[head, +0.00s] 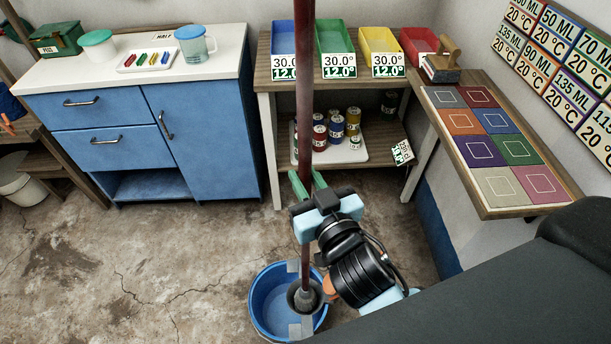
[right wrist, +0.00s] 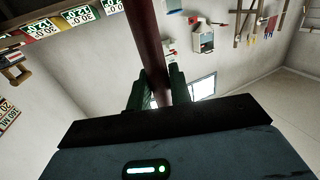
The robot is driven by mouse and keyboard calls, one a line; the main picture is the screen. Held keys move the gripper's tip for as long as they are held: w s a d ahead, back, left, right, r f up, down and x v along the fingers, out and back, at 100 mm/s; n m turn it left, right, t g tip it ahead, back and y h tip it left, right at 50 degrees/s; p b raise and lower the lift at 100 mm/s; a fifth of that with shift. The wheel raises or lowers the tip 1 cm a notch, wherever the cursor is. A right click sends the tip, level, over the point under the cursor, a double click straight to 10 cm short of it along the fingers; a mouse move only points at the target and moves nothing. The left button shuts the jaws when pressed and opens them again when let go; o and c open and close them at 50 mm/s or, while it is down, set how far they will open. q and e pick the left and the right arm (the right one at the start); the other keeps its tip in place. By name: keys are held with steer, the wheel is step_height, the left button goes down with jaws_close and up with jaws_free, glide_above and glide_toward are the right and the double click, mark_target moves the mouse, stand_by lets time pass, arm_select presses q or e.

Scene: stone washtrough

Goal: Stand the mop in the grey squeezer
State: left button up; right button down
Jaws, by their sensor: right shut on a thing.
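The mop's long reddish-brown handle (head: 304,90) stands nearly upright in the head view. My right gripper (head: 308,182) is shut on the handle, and its green fingers also show around it in the right wrist view (right wrist: 157,88). The handle's lower end runs down over a blue bucket (head: 264,313) on the floor. A dark grey rounded piece (head: 303,300) surrounds its foot there, and light grey pieces (head: 300,329) show at the bucket's rim. I cannot tell squeezer from mop head, nor whether the mop rests in it. My left gripper is not in view.
A blue cabinet (head: 209,118) stands at the left. A shelf (head: 266,78) with coloured bins and several cans stands behind the mop. A wooden table (head: 484,188) with coloured squares is at the right. Bare floor (head: 150,260) lies left of the bucket.

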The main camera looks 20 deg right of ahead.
steer(key=shift+f+b, duration=0.3)
steer(key=shift+f, duration=0.15)
steer(key=c, duration=1.3)
jaws_free()
steer(key=shift+o, duration=0.6)
steer(key=shift+f, duration=0.1)
steer(key=shift+f, duration=0.1)
